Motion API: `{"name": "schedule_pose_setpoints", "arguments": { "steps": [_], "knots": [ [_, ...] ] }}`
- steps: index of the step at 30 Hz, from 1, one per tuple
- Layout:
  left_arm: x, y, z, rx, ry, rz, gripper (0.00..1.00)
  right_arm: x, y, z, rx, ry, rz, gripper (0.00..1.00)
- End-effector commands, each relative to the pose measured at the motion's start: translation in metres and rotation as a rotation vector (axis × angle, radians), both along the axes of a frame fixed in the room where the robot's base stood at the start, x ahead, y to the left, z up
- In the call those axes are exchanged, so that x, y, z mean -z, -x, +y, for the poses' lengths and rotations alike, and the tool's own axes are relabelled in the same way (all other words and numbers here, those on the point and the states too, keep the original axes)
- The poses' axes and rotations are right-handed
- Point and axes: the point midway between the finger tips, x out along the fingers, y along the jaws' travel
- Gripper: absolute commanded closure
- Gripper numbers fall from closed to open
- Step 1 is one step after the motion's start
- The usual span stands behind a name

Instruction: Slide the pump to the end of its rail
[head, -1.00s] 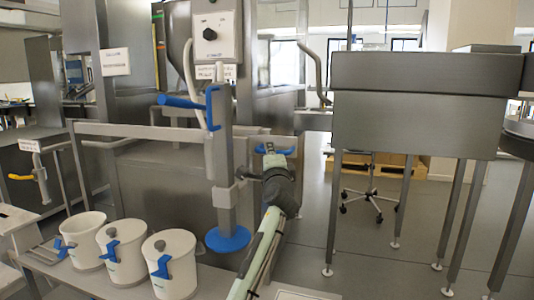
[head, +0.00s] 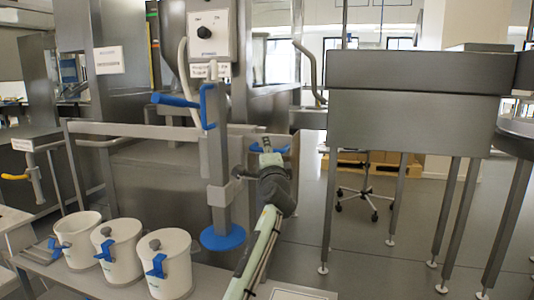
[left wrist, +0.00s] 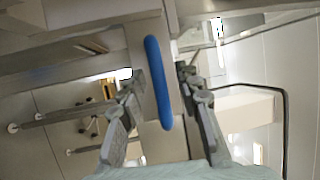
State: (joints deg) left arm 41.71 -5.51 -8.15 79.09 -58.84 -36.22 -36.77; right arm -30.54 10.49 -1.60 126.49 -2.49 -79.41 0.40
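The pump (head: 217,130) is an upright grey column with a blue lever (head: 178,101) near its top and a blue disc (head: 222,237) at its foot. It stands at the grey horizontal rail (head: 130,130), toward the rail's right part. My left gripper (head: 264,150) is just right of the column, at a blue handle (head: 283,150) partly hidden behind it. In the left wrist view, the blue handle (left wrist: 158,85) runs between the two fingers of the left gripper (left wrist: 159,75). The fingers are open, with gaps on both sides. My right gripper is not seen.
Several white pots (head: 170,265) with blue clips stand on a bench at the lower left. A large steel unit on legs (head: 410,110) stands at the right. A control box with a black knob (head: 212,32) is above the pump. Open floor lies at the lower right.

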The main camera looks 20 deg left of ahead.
Motion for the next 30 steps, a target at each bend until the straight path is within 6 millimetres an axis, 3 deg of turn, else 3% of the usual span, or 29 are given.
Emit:
{"name": "schedule_pose_setpoints", "arguments": {
  "steps": [5,18,24,30],
  "knots": [
    [0.004,0.016,-0.006,0.001,0.001,0.001,0.67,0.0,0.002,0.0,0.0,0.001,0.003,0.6],
    [0.018,0.095,-0.037,0.002,0.002,0.0,0.67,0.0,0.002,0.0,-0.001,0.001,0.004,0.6],
    [0.02,0.109,-0.042,0.001,0.0,0.001,0.67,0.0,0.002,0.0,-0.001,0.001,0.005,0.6],
    [0.02,0.111,-0.043,0.001,0.0,0.001,0.67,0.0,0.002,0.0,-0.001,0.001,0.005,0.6]
  ]
}}
